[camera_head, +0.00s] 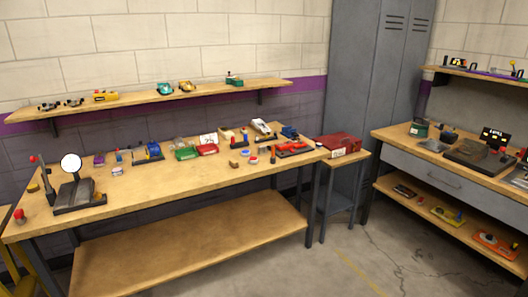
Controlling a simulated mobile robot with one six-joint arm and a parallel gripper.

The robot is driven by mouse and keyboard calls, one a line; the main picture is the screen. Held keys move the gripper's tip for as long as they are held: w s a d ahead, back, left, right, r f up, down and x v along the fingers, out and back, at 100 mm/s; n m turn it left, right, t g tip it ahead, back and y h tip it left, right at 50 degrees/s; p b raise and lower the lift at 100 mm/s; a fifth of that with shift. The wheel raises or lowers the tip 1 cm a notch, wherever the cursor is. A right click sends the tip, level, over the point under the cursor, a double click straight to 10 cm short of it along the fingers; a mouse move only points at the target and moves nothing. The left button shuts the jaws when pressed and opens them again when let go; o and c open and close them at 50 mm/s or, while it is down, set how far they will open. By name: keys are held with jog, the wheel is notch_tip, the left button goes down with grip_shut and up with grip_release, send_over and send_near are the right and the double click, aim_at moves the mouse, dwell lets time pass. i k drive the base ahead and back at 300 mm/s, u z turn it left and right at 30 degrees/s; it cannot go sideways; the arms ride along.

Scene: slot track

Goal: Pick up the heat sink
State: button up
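I cannot pick out the heat sink with certainty, as the parts are small at this distance. Many small parts lie on the long wooden workbench (150,185). Among them are a blue part (152,149) near the back middle and a small brown block (234,165) near the front edge. A dark blue part (289,132) sits at the bench's right end. My gripper is not in view.
A wall shelf (210,92) holds small cars. A dark stand with a white disc (71,161) is on the bench's left end. A red toolbox (338,144) tops a side stand. A grey locker (375,70) and second bench (430,153) stand right. Open floor lies front right.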

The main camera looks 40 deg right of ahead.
aim_at(262, 150)
jog(key=i, duration=0.95)
jog(key=u, duration=0.05)
